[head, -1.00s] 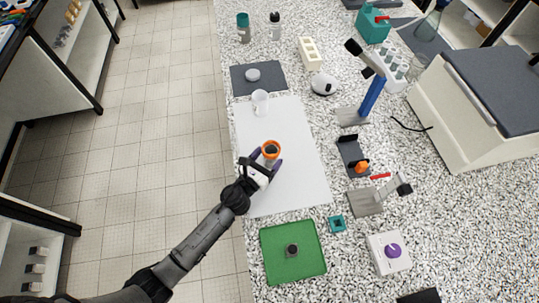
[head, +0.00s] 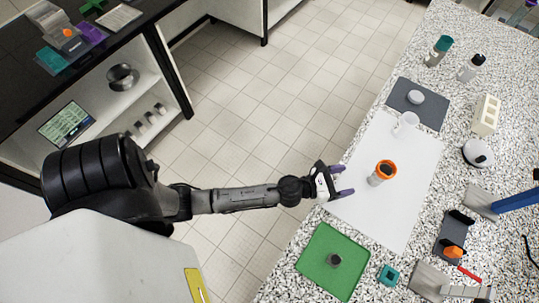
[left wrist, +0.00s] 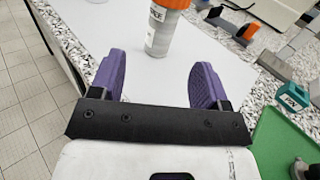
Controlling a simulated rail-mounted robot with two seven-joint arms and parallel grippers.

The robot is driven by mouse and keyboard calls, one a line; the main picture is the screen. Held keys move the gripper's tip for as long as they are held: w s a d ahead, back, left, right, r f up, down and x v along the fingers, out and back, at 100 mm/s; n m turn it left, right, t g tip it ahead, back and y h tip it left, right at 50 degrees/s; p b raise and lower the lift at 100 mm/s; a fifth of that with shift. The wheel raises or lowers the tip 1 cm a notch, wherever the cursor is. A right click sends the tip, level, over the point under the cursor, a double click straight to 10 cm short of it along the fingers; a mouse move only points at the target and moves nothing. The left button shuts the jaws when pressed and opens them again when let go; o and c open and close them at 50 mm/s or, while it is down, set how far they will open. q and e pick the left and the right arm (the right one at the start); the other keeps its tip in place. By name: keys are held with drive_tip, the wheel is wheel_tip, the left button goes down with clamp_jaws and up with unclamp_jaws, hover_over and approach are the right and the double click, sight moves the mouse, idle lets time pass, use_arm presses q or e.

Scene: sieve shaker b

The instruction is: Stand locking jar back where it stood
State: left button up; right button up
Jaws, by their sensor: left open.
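The locking jar (head: 381,174) has an orange rim and a pale, labelled body. It stands upright on the white sheet (head: 405,215) on the speckled bench. In the left wrist view the jar (left wrist: 160,32) is straight ahead, beyond the fingertips, and its top is cut off by the picture edge. My left gripper (head: 346,181) is open and empty at the sheet's left edge, a short gap to the left of the jar. Its purple fingers also show in the left wrist view (left wrist: 157,72), apart with nothing between them. My right gripper is not in view.
A white cup (head: 406,124) stands near the sheet's far end, by a dark pad (head: 408,104) with a pale disc. A green tray (head: 322,272) and a small teal block (head: 388,275) lie on the near side. Much of the sheet around the jar is bare.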

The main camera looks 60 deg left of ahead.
use_arm(q)
drive_tip(key=s+a+f+n+g+y, duration=0.1)
drive_tip(key=s+a+n+g+y, duration=0.55)
drive_tip(key=n, duration=1.55)
drive_tip(key=s+d+n+g+h, duration=0.2)
drive_tip(key=s+n+g, duration=0.5)
drive_tip(key=s+n, duration=0.7)
drive_tip(key=s, duration=0.5)
drive_tip(key=shift+s+d+f, duration=0.35)
drive_tip(key=shift+s+d, duration=0.05)
